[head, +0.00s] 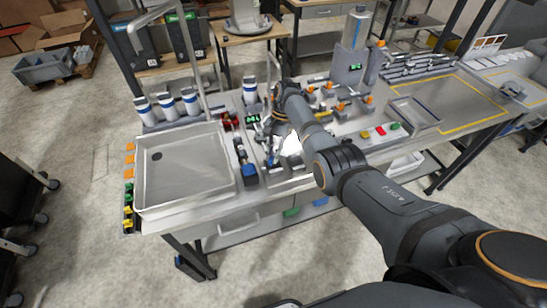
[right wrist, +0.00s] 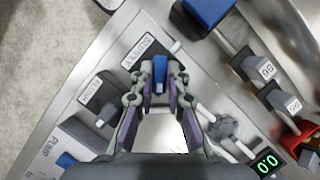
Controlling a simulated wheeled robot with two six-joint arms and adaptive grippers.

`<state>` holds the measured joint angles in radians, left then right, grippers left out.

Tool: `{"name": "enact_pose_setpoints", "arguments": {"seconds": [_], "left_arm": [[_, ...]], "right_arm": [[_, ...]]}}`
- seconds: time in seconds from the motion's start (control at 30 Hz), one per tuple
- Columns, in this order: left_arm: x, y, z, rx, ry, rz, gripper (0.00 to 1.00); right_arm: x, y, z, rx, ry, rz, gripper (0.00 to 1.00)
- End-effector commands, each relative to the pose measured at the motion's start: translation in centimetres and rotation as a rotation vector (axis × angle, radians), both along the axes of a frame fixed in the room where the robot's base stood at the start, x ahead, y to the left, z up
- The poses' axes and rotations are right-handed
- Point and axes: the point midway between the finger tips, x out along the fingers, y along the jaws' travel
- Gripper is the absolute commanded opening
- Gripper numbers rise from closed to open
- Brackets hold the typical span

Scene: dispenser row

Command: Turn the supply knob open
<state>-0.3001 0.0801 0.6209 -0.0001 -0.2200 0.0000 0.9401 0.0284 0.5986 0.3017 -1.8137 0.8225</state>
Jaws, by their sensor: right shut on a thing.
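The supply knob (right wrist: 160,70) is a small blue lever in the right wrist view, beside a plate lettered SUPPLY (right wrist: 143,50). My right gripper (right wrist: 160,84) has its two fingers closed in on the knob from both sides. The fingers hide part of the knob and its base. In the head view my right gripper (head: 271,150) is down at the bench beside the steel basin, partly hidden by my own arm. The knob is too small to tell there. My left gripper is in neither view.
A steel basin (head: 187,166) fills the bench's left end, with several white bottles behind it. Beside the gripper are a plate marked PUMP (right wrist: 66,150), a blue-handled part (right wrist: 208,10) and a green display (right wrist: 268,163) reading 0.0. A yellow-outlined area (head: 455,107) lies at right.

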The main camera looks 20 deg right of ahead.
Motion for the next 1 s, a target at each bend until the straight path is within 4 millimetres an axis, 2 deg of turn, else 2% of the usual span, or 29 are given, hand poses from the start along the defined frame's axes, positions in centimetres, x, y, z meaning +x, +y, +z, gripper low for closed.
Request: {"name": "enact_pose_setpoints", "arguments": {"seconds": [0.03,0.5,1.0], "left_arm": [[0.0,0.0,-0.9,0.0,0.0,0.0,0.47],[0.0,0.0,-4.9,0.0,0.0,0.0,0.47],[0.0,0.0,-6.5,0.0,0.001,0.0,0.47]], "right_arm": [[0.2,0.1,-0.3,0.0,-0.003,0.044,0.0],[0.3,0.3,-0.2,-0.001,-0.004,0.484,0.0],[0.3,0.5,0.0,-0.001,-0.005,0.801,0.0]]}}
